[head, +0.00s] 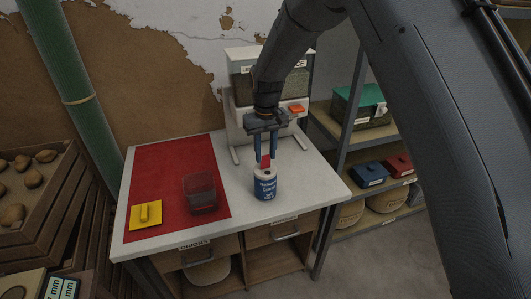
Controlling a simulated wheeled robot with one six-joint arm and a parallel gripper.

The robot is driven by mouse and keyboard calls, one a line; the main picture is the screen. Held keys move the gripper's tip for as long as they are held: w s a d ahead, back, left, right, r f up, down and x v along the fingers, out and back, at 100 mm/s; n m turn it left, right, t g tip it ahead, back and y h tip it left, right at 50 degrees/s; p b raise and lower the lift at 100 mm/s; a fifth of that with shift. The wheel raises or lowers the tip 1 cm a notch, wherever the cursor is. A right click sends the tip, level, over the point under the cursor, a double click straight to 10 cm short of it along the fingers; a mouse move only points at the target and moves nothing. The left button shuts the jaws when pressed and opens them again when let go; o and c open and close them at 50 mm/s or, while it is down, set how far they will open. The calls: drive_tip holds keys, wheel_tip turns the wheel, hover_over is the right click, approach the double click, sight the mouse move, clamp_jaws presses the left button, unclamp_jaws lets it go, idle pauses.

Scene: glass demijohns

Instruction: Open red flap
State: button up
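A white canister (265,188) with a blue label stands upright near the front of the white table. A small red flap (265,161) shows at its top and appears raised. My gripper (265,157) points straight down over the canister. Its two fingers are apart, with the red flap seen between or just behind their tips. I cannot tell whether either finger touches the flap. The arm comes in from the upper right.
Left of the canister, a red mat (160,172) holds a clear red-tinted box (200,191) and a yellow block with a handle (146,215). A white dispenser (243,112) stands behind my gripper. Shelves (341,139) stand right. The table's front right is clear.

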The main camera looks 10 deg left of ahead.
drive_tip(key=shift+o, duration=1)
drive_tip(key=shift+s+r+b, duration=0.1)
drive_tip(key=shift+r+b, duration=1.5)
drive_tip(key=shift+r, duration=2.35)
drive_tip(key=shift+d, duration=0.1)
